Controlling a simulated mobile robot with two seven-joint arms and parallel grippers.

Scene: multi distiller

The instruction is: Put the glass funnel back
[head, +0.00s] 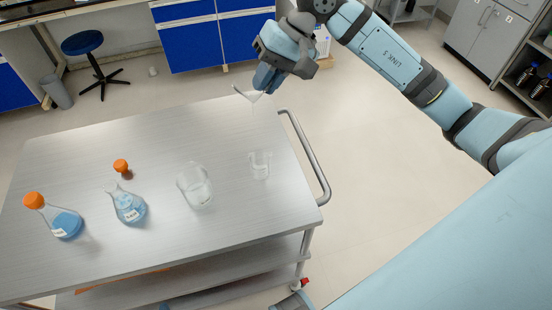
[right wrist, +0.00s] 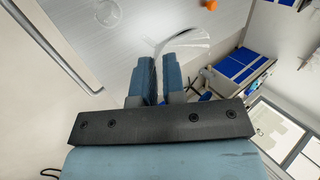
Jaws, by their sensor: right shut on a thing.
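My right gripper is shut on the funnel's rim. In the right wrist view the pale curved edge of the funnel (right wrist: 180,42) shows at the tips of the two blue fingers (right wrist: 160,80). The exact contact is partly hidden by the fingers. My left gripper is not clearly visible in the head view.
On the cart (head: 120,245) stand a small beaker (head: 260,166), a larger beaker (head: 195,187), an open flask of blue liquid (head: 126,205), an orange cap (head: 121,167) and an orange-capped flask (head: 58,218). A handle rail (head: 308,158) runs along the right side. The cart's far left is clear.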

